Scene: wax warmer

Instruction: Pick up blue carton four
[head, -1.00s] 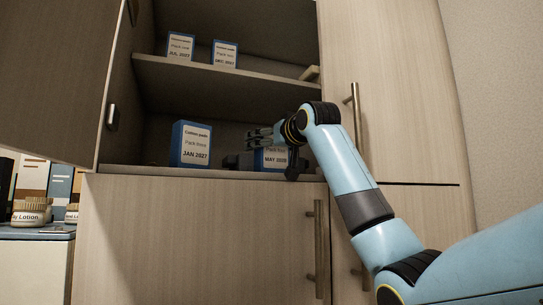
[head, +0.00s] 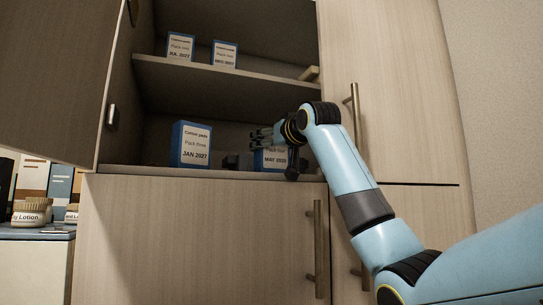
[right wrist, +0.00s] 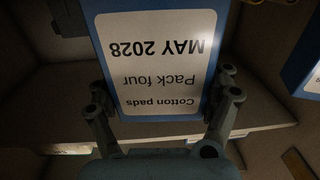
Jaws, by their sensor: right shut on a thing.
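The blue carton four (head: 271,159), labelled "Pack four MAY 2028", stands on the lower cabinet shelf. My right gripper (head: 262,164) is shut on it, with a dark finger at each side. The carton's top is partly hidden behind the gripper and wrist. In the right wrist view the carton (right wrist: 155,48) shows upside down, its white label between the fingers of my right gripper (right wrist: 162,88). I cannot tell any gap between carton and shelf. My left gripper is not in view.
Another blue carton, "Pack three JAN 2027" (head: 191,145), stands to the left on the same shelf. Two more blue cartons (head: 180,47) (head: 224,54) stand on the upper shelf (head: 220,80). The open cabinet door (head: 60,75) is at left; a closed door with a handle (head: 356,115) is at right.

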